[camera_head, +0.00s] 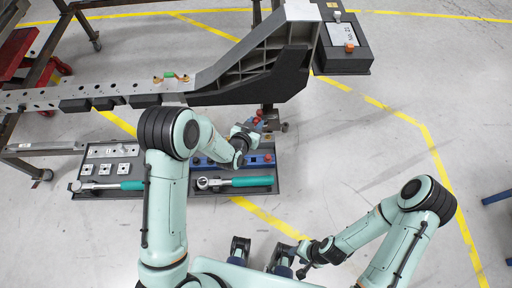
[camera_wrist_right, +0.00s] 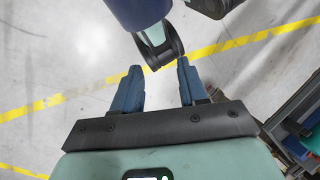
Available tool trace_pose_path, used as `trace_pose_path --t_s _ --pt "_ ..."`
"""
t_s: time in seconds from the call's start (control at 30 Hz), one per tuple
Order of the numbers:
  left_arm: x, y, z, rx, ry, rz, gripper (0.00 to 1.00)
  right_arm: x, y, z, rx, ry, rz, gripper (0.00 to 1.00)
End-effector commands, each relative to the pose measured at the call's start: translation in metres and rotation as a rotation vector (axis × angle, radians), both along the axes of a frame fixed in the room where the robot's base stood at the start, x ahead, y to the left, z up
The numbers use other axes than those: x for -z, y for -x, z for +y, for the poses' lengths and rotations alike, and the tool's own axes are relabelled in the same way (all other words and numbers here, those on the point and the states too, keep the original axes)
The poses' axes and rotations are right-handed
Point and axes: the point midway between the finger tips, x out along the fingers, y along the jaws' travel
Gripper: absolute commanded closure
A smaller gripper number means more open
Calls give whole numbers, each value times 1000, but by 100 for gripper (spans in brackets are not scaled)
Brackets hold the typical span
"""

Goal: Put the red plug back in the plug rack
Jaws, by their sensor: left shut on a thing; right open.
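My left gripper (camera_head: 257,124) is beyond the tool tray, at the lower end of the dark chassis bracket. It is shut on a small red piece, the red plug (camera_head: 258,114), of which only a little shows. The blue plug rack (camera_head: 258,161) lies in the right part of the tray, partly hidden by my left arm. A red spot shows at its right end. My right gripper (camera_head: 303,271) is low in the head view, far from the rack. In the right wrist view its two blue fingers (camera_wrist_right: 157,88) are apart with nothing between them.
The dark tool tray (camera_head: 185,193) also holds torque wrenches with green handles (camera_head: 252,181) and metal square plates. The long chassis beam (camera_head: 40,97) crosses above it. A grey box (camera_head: 345,57) sits at the beam's far end.

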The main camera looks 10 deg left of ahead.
Motion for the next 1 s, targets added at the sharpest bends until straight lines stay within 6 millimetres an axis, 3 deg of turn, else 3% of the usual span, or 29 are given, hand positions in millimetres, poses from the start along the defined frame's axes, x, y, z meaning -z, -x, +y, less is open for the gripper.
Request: trace_pose_path --t_s 0.2,0.5,0.73,1.0 --pt "40 -3 -16 55 -68 318 100 19 4 0 0 0 -1 57" --pt "68 15 -19 77 -168 758 100 41 6 0 3 2 -5 57" --pt "63 42 -13 71 -222 1016 100 56 7 0 5 4 -9 57" --pt "52 59 -8 65 -240 1118 100 63 6 0 6 4 -12 57"
